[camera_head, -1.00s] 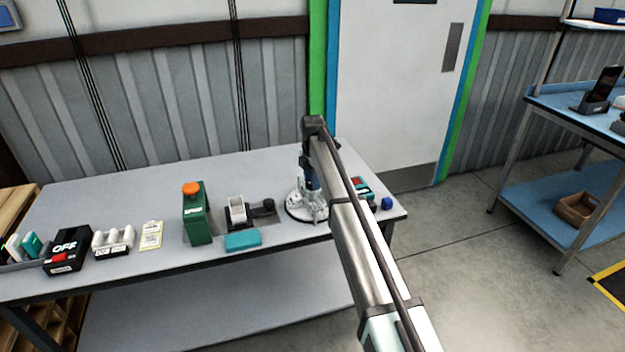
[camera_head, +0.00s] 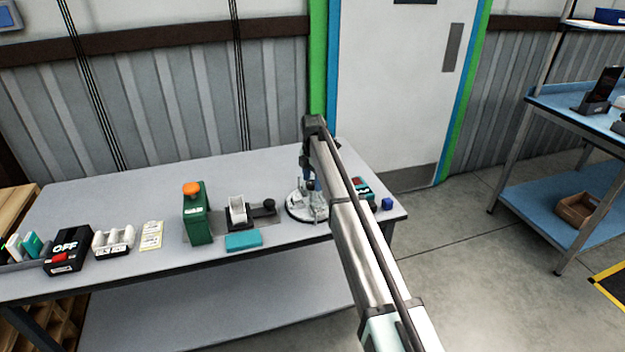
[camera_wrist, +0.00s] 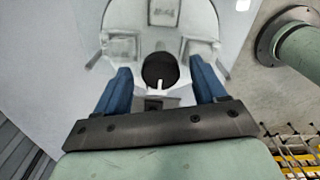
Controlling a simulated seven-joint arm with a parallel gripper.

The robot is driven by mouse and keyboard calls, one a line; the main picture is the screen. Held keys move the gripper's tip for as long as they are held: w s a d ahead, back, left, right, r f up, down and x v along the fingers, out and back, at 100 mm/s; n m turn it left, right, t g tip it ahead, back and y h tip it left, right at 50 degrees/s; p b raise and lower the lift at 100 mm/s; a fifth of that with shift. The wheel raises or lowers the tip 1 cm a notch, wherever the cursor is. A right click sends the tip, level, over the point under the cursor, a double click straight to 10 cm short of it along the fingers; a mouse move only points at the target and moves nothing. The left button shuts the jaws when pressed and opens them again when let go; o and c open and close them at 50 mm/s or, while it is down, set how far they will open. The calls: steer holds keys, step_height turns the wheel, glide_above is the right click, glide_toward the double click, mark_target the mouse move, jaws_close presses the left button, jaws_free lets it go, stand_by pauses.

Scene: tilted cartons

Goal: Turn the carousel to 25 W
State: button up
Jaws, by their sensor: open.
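The carousel (camera_head: 296,211) is a round, light grey disc with small raised holders, near the right end of the bench. In the wrist view the carousel (camera_wrist: 120,15) fills the upper middle, with a dark round knob (camera_wrist: 160,70) bearing a white pointer at its centre. A marking sits on the far holder, too blurred to read surely. My gripper (camera_wrist: 161,84) has two blue fingers, open, one on each side of the knob with gaps visible. In the head view my gripper (camera_head: 311,186) is over the carousel and my arm hides part of it.
Left of the carousel are a black fixture (camera_head: 268,206) with a white cup (camera_head: 237,209), a teal block (camera_head: 243,241) and a green box with an orange top (camera_head: 196,213). To its right are a red-and-teal device (camera_head: 362,188) and a blue knob (camera_head: 387,203).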

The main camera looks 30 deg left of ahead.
step_height(320, 180, up, 14)
steer(key=shift+f, duration=0.15)
stand_by(0.4)
stand_by(0.3)
